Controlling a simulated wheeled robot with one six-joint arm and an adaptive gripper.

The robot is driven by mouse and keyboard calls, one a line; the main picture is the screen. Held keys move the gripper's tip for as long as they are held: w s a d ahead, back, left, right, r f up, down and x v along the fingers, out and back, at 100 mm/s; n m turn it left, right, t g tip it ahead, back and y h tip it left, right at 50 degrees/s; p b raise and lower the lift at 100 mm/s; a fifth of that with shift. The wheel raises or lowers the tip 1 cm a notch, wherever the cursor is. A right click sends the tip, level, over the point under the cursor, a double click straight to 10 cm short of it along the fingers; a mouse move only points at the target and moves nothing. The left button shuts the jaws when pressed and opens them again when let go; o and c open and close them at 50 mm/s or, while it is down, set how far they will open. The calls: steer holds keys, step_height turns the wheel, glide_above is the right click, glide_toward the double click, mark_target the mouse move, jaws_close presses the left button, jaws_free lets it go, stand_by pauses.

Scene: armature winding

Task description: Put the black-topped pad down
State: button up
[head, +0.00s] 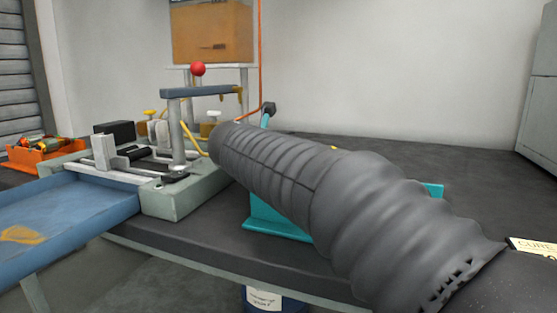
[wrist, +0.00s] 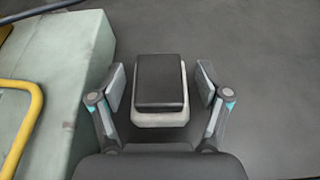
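The black-topped pad (wrist: 160,82), a dark rectangular top on a pale base, sits between the two fingers of my gripper (wrist: 161,74) in the wrist view. A narrow gap shows on each side of the pad, so the fingers are open around it and do not appear to touch it. The pad seems to rest on the dark bench top (wrist: 265,60); its underside is hidden. In the head view, my ribbed dark arm sleeve covers the area, and neither gripper nor pad can be made out.
A pale green machine base (wrist: 60,70) with a yellow handle (wrist: 35,115) stands close left of my gripper. In the head view, a blue tray (head: 75,215), a red-knobbed machine (head: 198,69) and a teal stand (head: 275,223) surround my arm. Bench to the gripper's right is clear.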

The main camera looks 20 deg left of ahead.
steer(key=shift+f+b, duration=0.15)
steer(key=shift+b, duration=0.4)
steer(key=p+v, duration=0.1)
steer(key=v, duration=1.1)
steer(key=shift+s+r, duration=0.2)
steer(key=shift+r, duration=0.05)
steer(key=shift+s+r, duration=0.3)
steer(key=shift+s, duration=0.4)
steer(key=shift+s, duration=0.1)
